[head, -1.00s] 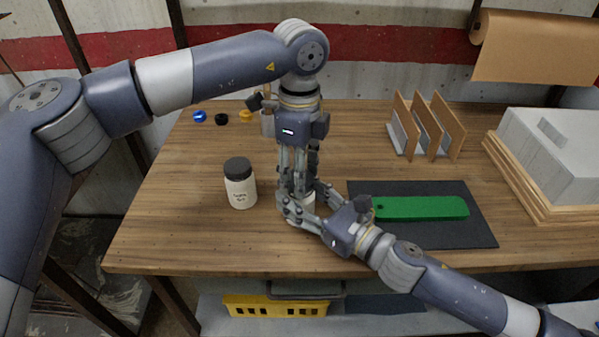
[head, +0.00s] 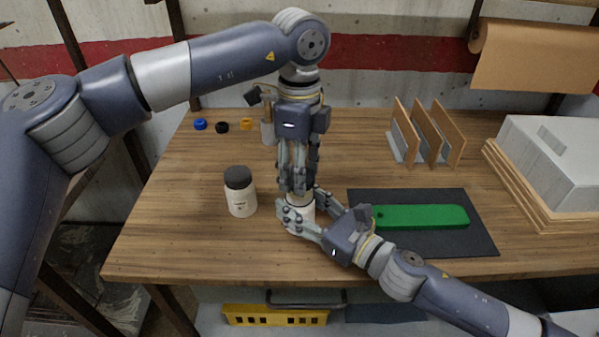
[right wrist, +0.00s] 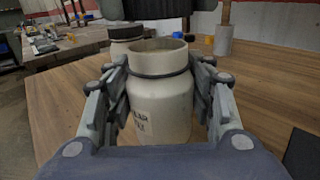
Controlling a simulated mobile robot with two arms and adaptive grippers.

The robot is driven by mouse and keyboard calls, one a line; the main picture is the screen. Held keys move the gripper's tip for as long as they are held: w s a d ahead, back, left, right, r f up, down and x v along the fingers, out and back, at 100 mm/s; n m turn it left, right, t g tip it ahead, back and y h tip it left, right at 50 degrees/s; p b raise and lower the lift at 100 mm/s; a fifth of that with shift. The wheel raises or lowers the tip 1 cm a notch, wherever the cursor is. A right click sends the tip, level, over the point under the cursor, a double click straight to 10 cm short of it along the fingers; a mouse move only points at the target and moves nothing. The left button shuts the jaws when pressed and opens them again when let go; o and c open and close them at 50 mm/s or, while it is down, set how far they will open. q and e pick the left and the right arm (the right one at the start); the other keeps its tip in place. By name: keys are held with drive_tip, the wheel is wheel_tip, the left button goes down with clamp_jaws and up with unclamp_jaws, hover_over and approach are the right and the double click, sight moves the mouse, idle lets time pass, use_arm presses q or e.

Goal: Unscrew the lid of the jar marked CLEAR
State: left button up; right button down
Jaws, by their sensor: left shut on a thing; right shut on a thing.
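The jar in my right gripper (head: 301,206) is cream-white and upright, mostly hidden by fingers in the head view. The right wrist view shows this jar (right wrist: 163,105) with an open, lidless mouth and a label partly legible, seemingly ending in "EAR". My right gripper (right wrist: 160,88) is shut around its sides.
A green bar (head: 425,216) lies on a dark mat (head: 470,243) to the right. Behind stand a rack with upright brown boards (head: 428,130), a cup (head: 267,133) and several small coloured rings (head: 221,127). A grey block (head: 555,150) sits at far right.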

use_arm(q)
drive_tip(key=shift+r, duration=1.55)
use_arm(e)
drive_tip(key=c, duration=0.6)
unclamp_jaws()
drive_tip(key=shift+c, duration=0.2)
drive_tip(key=v, duration=1.1)
drive_tip(key=shift+s+d, duration=0.25)
drive_tip(key=shift+s, duration=0.05)
use_arm(q)
drive_tip(key=shift+s+f, duration=0.1)
drive_tip(key=shift+f, duration=0.05)
use_arm(e)
drive_tip(key=shift+s+d, duration=0.1)
